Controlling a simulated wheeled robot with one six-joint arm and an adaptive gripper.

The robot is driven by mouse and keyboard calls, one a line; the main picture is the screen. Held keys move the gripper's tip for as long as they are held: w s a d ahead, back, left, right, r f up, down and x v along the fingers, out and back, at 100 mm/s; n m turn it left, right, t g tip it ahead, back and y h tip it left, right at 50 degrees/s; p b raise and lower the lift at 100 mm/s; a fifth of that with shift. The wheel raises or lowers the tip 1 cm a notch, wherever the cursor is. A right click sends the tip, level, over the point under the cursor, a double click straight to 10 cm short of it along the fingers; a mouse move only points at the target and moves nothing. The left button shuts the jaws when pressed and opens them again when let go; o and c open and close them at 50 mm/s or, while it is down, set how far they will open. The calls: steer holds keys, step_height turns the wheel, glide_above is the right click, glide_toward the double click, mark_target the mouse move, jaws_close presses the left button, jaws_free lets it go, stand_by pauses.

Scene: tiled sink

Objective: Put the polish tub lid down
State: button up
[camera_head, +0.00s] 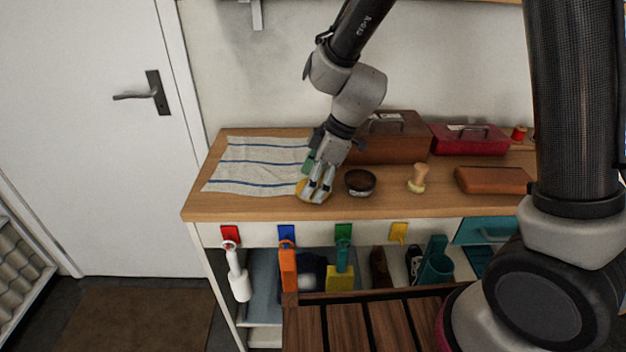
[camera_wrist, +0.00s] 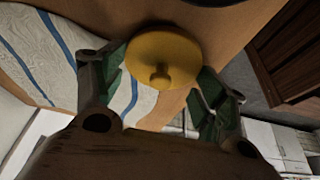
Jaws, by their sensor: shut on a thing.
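The polish tub lid is a round yellow disc with a small knob; it shows under my gripper in the head view (camera_head: 304,194) and between the fingers in the wrist view (camera_wrist: 178,50). My gripper (camera_head: 317,188) points down over the bench and is shut on the lid; its green-padded fingers flank the knob in the wrist view (camera_wrist: 162,84). I cannot tell whether the lid touches the bench top or hangs just above it. A round dark brown tub (camera_head: 360,183), open at the top, stands just right of my gripper.
A striped cloth (camera_head: 250,165) lies to the left on the wooden bench (camera_head: 240,207). A brown box (camera_head: 390,148) and a red box (camera_head: 470,140) stand behind. A small brush (camera_head: 418,178) and a brown leather case (camera_head: 492,181) are at right. The bench's front edge is close.

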steer(key=shift+f, duration=0.15)
steer(key=o, duration=0.8)
steer(key=shift+o, duration=0.2)
steer(key=v, duration=1.2)
steer(key=s+d+r+m+t+h, duration=0.1)
steer(key=s+d+r+m, duration=0.2)
steer(key=d, duration=0.6)
steer(key=s+d+r+m+t+h, duration=0.1)
steer(key=s+d+r+m+h, duration=0.1)
steer(key=s+d+m, duration=0.6)
steer(key=s+d+r+m+t+h, duration=0.1)
steer(key=s+d+r+m, duration=0.3)
steer(key=d, duration=0.7)
steer(key=s+m+t, duration=0.1)
steer(key=m, duration=0.1)
steer(key=shift+d+r+m, duration=0.2)
steer(key=shift+r+m, duration=0.1)
steer(key=shift+r, duration=0.1)
steer(key=shift+s, duration=0.15)
